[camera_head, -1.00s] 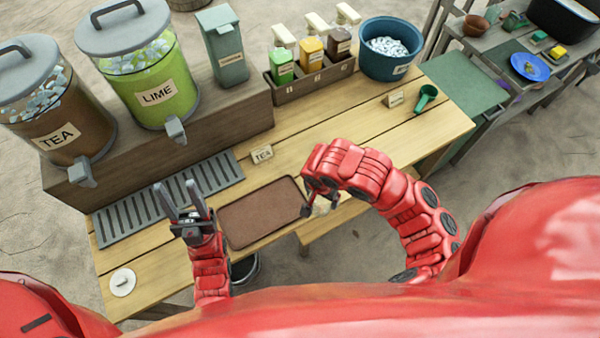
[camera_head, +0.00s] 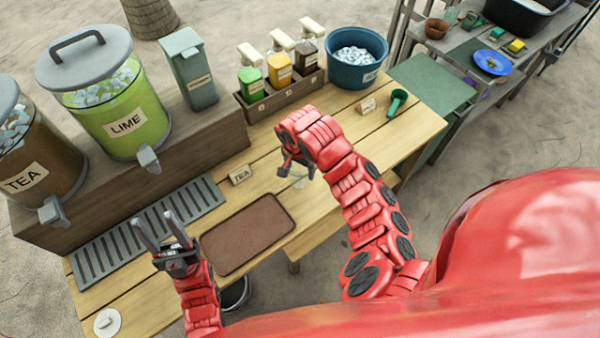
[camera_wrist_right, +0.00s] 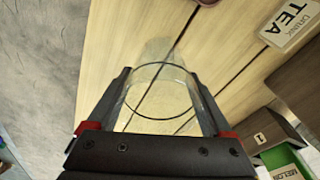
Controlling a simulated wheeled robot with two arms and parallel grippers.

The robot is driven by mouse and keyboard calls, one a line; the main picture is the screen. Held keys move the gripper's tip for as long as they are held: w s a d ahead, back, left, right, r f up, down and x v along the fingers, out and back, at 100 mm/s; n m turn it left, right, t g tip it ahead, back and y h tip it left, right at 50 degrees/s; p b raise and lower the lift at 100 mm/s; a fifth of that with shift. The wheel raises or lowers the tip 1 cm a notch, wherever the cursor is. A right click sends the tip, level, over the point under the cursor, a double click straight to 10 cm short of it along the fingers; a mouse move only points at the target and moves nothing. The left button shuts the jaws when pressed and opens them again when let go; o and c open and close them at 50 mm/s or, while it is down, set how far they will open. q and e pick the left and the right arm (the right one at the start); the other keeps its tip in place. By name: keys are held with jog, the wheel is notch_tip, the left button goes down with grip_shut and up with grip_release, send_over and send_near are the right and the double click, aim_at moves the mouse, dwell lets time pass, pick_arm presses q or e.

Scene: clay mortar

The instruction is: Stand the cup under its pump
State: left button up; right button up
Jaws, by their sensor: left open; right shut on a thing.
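A clear cup (camera_wrist_right: 160,95) is between the fingers of my right gripper (camera_wrist_right: 162,85), which is shut on it above the wooden table. In the head view the right gripper (camera_head: 294,168) hangs over the table right of the TEA card, and the cup (camera_head: 300,181) shows only faintly below it. Three pump bottles stand in a wooden rack at the back: green (camera_head: 251,80), yellow (camera_head: 279,69) and dark brown (camera_head: 307,54), with pale pump heads.
The TEA (camera_head: 22,180) and LIME (camera_head: 124,122) dispensers stand on a raised shelf at left. A brown mat (camera_head: 248,234), TEA card (camera_head: 240,174), ice tub (camera_head: 357,53) and green scoop (camera_head: 397,102) are on the table. Table boards before the rack are clear.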

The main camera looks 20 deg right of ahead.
notch_tip(320, 180, down, 2)
jog(key=shift+f+p, duration=0.1)
jog(key=shift+p, duration=0.5)
jog(key=shift+f, duration=0.55)
jog(key=shift+w+f, duration=0.1)
jog(key=shift+f, duration=0.1)
jog(key=o, duration=1.1)
